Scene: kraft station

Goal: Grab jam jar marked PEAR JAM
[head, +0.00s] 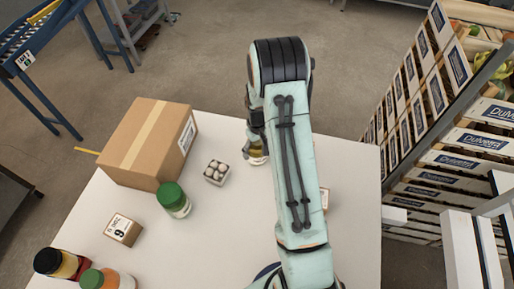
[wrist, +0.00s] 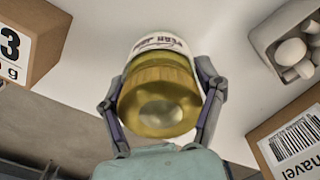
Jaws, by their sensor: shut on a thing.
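The jam jar (wrist: 160,85) is in the middle of the wrist view, with a yellow-gold end towards the camera and a white label whose print appears to read PEAR JAM. My gripper (wrist: 160,88) has one finger on each side of the jar and is shut on it. In the head view, the jar (head: 257,158) shows only in part at the back of the white table, below my gripper (head: 256,147). My arm hides much of the gripper there. I cannot tell whether the jar touches the table.
Left of the jar on the white table (head: 240,235) are a tray of mushrooms (head: 216,173), a large cardboard box (head: 150,143), a green-lidded jar (head: 173,201) and a small box (head: 123,229). More jars (head: 60,264) stand front left. Crates (head: 470,140) are stacked at right.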

